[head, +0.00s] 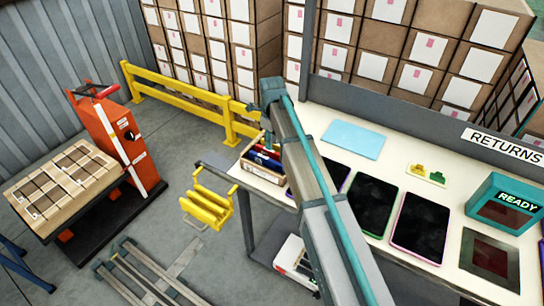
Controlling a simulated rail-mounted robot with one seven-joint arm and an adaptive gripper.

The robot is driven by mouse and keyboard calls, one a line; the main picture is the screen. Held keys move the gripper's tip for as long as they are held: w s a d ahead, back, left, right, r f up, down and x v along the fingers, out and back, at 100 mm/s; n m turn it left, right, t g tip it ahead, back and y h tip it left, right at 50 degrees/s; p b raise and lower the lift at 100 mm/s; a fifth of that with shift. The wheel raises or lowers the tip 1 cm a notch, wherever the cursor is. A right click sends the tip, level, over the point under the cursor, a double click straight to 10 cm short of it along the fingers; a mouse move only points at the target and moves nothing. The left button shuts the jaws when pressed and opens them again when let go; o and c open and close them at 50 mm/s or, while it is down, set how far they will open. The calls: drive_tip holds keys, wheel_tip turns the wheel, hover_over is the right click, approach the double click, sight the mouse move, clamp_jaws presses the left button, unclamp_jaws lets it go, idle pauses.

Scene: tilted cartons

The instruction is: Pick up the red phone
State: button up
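A small brown carton (246,163) stands at the left end of the white table and holds several upright slim items, some blue and one with a red edge (270,154). The red one may be the red phone; it is mostly hidden by the carton and its neighbours. My arm reaches in from the lower right, and its end hangs down over the carton. My gripper (267,143) is small and partly hidden there, at or just above the items. I cannot tell whether its fingers are open, or touching anything.
The white table (455,182) carries several dark tablets (420,222), a light blue mat (354,139), a small tray with yellow and green pieces (428,174) and a teal READY box (506,204). A yellow rail (180,96) and a yellow bracket (207,207) stand left of the table.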

sight(272, 151)
drive_tip(key=shift+w+f+p, duration=0.15)
drive_tip(key=shift+f+p, duration=1)
drive_tip(key=shift+f, duration=1.85)
clamp_jaws()
